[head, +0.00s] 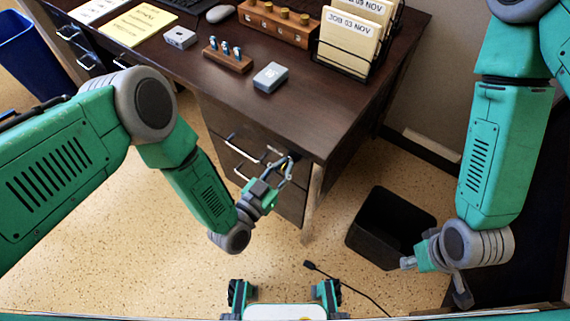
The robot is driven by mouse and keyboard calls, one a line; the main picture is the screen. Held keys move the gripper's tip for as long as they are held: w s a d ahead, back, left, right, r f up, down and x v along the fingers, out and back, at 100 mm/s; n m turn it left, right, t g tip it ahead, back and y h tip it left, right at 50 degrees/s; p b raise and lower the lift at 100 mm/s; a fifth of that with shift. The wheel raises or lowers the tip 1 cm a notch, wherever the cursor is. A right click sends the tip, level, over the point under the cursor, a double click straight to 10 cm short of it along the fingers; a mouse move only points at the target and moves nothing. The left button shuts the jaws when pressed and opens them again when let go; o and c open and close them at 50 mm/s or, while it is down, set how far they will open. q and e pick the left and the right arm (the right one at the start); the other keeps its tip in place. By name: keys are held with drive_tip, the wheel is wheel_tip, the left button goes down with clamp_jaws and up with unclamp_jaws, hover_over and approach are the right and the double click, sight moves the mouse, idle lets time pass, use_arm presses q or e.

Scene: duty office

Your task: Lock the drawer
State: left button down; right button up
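The dark wooden desk (300,125) has a stack of drawers on its front below the right part of the top. The drawer fronts (232,158) carry silver bar handles, and they look closed. My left gripper (283,162) is at the upper drawer front, near its right end, just under the desk edge. Its fingers cover that spot, so the lock and any key there are hidden. I cannot tell whether the fingers hold something. My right gripper (406,263) is low on the right, beside the black bin, away from the drawers. Its fingers are too small to read.
A black bin (386,224) stands on the floor right of the desk. A cable (340,281) lies on the floor. On the desk are a file rack (352,42), a small grey box (270,77) and wooden holders (228,57). A blue bin (30,55) is far left.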

use_arm(q)
drive_tip(key=shift+s+f, duration=0.1)
drive_tip(key=shift+f, duration=0.1)
drive_tip(key=c, duration=1.8)
unclamp_jaws()
drive_tip(key=shift+o, duration=0.2)
drive_tip(key=shift+r, duration=0.1)
drive_tip(key=v, duration=1.1)
drive_tip(key=shift+s+a, duration=0.25)
drive_tip(key=shift+s, duration=0.05)
